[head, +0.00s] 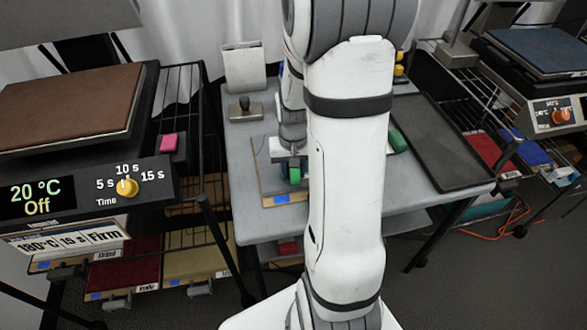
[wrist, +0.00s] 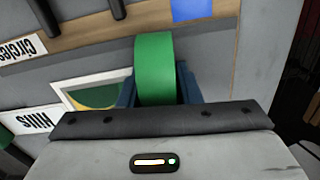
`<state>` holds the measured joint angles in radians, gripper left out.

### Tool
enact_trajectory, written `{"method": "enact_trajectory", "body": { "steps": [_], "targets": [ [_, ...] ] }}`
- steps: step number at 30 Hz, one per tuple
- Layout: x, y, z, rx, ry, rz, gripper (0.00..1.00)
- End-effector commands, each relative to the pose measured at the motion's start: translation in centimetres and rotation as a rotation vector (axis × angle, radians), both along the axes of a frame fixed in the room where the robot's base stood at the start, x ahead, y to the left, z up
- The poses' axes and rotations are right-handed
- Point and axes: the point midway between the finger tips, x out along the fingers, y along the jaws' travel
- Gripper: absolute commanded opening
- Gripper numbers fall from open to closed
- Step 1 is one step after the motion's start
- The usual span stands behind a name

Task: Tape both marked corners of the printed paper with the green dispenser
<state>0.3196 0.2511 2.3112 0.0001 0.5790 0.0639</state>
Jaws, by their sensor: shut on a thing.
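My gripper (head: 291,164) is shut on a green, rounded block that looks like the green dispenser (head: 294,175), low over the left part of the grey table. In the wrist view the dispenser (wrist: 155,66) sits between my two blue fingers (wrist: 157,98). A print with a white border and green and yellow shapes (wrist: 92,93) lies partly behind the gripper, beside a label reading "Hills" (wrist: 30,120). The marked corners cannot be made out. Whether the dispenser touches the surface below cannot be told.
A wood-edged board with blue tape (head: 290,198) lies under the gripper. Another green object (head: 398,140) lies right of my arm, beside a dark tray (head: 432,150). A stamp (head: 245,108) stands at the back left. Heat presses flank the table. My arm hides the table's middle.

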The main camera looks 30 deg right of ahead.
Motion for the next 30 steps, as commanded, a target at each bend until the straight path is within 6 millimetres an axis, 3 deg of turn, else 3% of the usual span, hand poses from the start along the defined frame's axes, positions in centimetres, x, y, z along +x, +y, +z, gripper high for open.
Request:
{"method": "enact_trajectory", "body": {
  "steps": [16,30],
  "targets": [
    [-0.1,0.0,0.0,0.001,0.003,0.000,0.13],
    [0.0,0.0,3.7,0.000,0.000,0.000,0.13]
  ]
}}
